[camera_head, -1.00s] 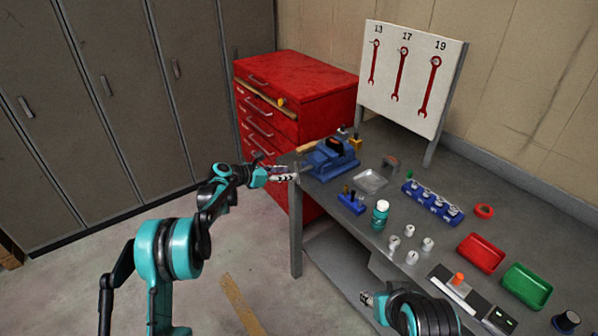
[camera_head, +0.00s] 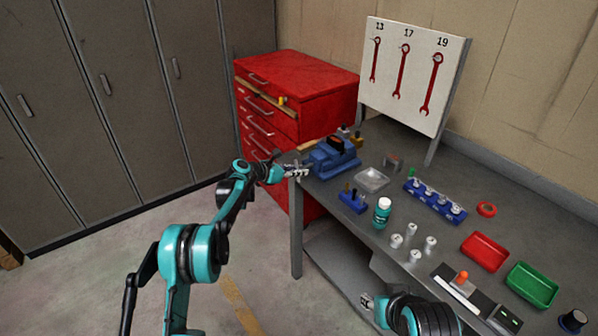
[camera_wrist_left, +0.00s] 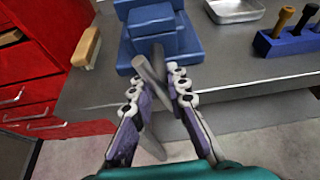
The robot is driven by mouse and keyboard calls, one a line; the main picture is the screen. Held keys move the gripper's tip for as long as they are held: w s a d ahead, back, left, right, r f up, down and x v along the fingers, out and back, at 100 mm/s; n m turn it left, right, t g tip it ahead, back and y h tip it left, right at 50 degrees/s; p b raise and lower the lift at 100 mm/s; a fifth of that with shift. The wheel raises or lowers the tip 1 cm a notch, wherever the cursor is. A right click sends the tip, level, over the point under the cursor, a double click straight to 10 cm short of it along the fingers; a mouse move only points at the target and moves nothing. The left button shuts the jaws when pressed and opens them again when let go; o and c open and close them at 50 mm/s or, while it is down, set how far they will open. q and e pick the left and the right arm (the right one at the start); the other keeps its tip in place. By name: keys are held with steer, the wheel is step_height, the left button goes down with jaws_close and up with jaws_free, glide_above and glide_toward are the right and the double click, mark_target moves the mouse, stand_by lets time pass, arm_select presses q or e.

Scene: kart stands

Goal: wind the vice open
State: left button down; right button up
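The blue vice (camera_head: 334,158) stands at the near left corner of the workbench; it also shows at the top of the left wrist view (camera_wrist_left: 158,30). Its grey handle bar (camera_wrist_left: 150,72) slants at the vice's front, between the fingers of my left gripper (camera_wrist_left: 156,82). The fingers stand apart on either side of the bar, with some gap showing. In the head view my left gripper (camera_head: 298,170) is at the vice's front end. My right gripper (camera_head: 368,301) is low, by the bench's front side, away from the vice; its fingers are too small to judge.
A wooden-handled tool (camera_wrist_left: 87,46) lies left of the vice. A metal tray (camera_head: 372,180), a blue holder (camera_head: 353,200) and a teal-labelled bottle (camera_head: 382,212) stand to its right. The red drawer cabinet (camera_head: 300,95) is close behind on the left. Floor left of the bench is mostly free.

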stand_by(0.3)
arm_select(q)
steer(key=shift+m+t+y, duration=0.4)
steer(key=shift+m+t, duration=0.1)
steer(key=shift+m, duration=0.3)
steer(key=shift+m+t+y, duration=0.3)
steer(key=shift+m+t, duration=0.2)
steer(key=shift+m, duration=0.4)
steer(key=m+t, duration=0.2)
steer(key=m, duration=0.1)
steer(key=shift+y+b, duration=0.3)
steer(key=shift+y, duration=0.1)
steer(key=m+t+b, duration=0.1)
steer(key=m, duration=0.2)
steer(key=shift+f, duration=0.1)
steer(key=m+t+b, duration=0.1)
steer(key=m+t, duration=0.1)
steer(key=shift+m, duration=0.4)
steer(key=shift+m+t+h+b, duration=0.5)
steer(key=shift+m+t+b, duration=0.15)
steer(key=shift+m, duration=1.25)
